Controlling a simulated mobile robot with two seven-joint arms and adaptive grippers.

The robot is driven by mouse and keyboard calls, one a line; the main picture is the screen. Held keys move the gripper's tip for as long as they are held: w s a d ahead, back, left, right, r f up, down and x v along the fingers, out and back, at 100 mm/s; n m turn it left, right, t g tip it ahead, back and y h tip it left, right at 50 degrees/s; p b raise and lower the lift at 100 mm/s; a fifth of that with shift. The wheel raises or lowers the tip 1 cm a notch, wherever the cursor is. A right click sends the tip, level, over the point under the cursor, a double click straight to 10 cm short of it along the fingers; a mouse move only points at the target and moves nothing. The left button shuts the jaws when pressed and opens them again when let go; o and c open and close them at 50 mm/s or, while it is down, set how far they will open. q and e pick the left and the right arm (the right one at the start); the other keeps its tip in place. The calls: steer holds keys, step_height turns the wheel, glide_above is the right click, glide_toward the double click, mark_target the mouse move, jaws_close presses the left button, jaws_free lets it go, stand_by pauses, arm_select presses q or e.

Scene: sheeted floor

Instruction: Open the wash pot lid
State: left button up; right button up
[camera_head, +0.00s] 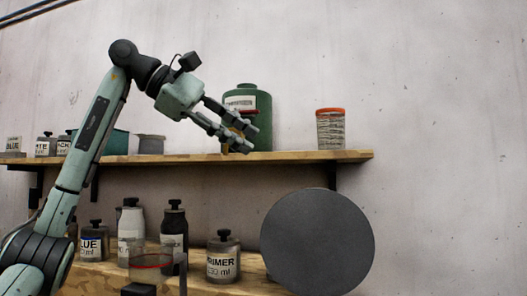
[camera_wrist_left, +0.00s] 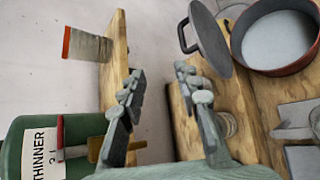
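The wash pot lid (camera_head: 318,243) is a large dark grey disc standing on edge at the lower right of the head view. In the left wrist view the lid (camera_wrist_left: 211,38) is tilted up beside the red-rimmed wash pot (camera_wrist_left: 272,70), with its dark handle (camera_wrist_left: 186,36) facing away from the pot. The pot's pale inside shows. In the head view I cannot make out the pot. My left gripper (camera_head: 247,138) is open and empty, raised by the upper shelf in front of the green thinner canister. In the wrist view its fingers (camera_wrist_left: 160,78) are spread, apart from the lid.
The upper shelf (camera_head: 300,157) bears the green thinner canister (camera_head: 262,108) and an orange-lidded jar (camera_head: 331,130). Below stand several bottles, a primer jar (camera_head: 223,262) and a clear red-banded vessel (camera_head: 151,260). The wall at right is clear.

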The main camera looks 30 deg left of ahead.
arm_select(q)
steer(key=shift+v, duration=1.55)
steer(key=shift+w, duration=0.1)
